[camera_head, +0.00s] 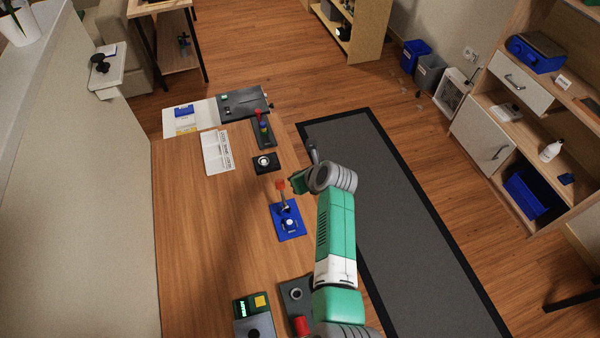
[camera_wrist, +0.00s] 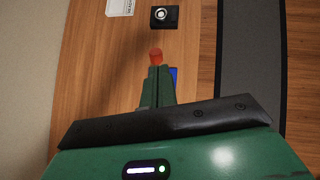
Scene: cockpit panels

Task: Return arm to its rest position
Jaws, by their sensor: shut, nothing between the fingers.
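My arm reaches up the right side of the table in the head view, and its green gripper (camera_head: 299,182) is beside a lever with an orange-red knob (camera_head: 281,185) on a blue base (camera_head: 288,222). In the wrist view my gripper's fingers (camera_wrist: 157,80) are together, with nothing between them. The orange-red knob (camera_wrist: 155,56) shows just beyond the fingertips, and a sliver of the blue base (camera_wrist: 173,74) shows behind them. I cannot tell whether the fingertips touch the knob. The fingers are mostly hidden by my wrist in the head view.
The wooden table (camera_head: 185,260) holds a black module with a round knob (camera_head: 265,162), a white switch panel (camera_head: 217,152), a dark panel with a red-topped lever (camera_head: 263,132), and near panels with a red cylinder (camera_head: 302,326) and a green display (camera_head: 243,308). The table's left side is clear.

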